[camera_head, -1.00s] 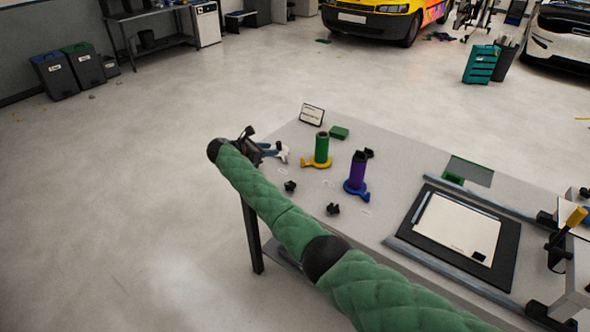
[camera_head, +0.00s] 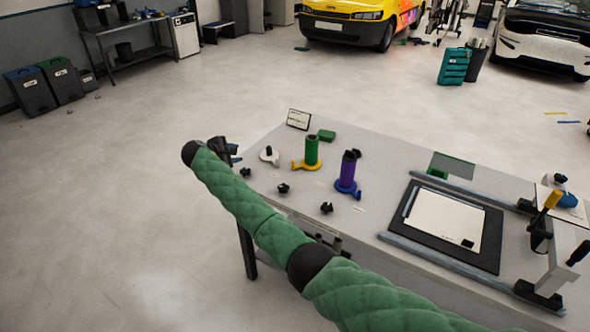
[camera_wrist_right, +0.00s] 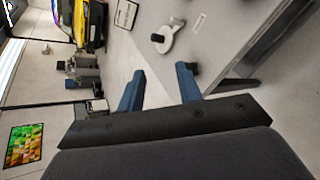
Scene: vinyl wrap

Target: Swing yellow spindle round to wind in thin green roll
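The yellow spindle (camera_head: 299,166) stands on the table with a green roll (camera_head: 312,150) upright on it. Its handle points left in the head view. Left of it, a white spindle (camera_head: 269,156) with a dark post carries no roll; it also shows in the right wrist view (camera_wrist_right: 167,44). A purple roll (camera_head: 348,169) stands on a blue spindle (camera_head: 347,190) to the right. My right gripper (camera_head: 236,153) is at the table's left edge, apart from the spindles. In the right wrist view its blue fingers (camera_wrist_right: 160,75) are spread and empty. My left gripper is out of view.
Small black knobs (camera_head: 283,188) lie along the table's near side. A sign (camera_head: 299,119) and a green block (camera_head: 327,136) stand behind the spindles.

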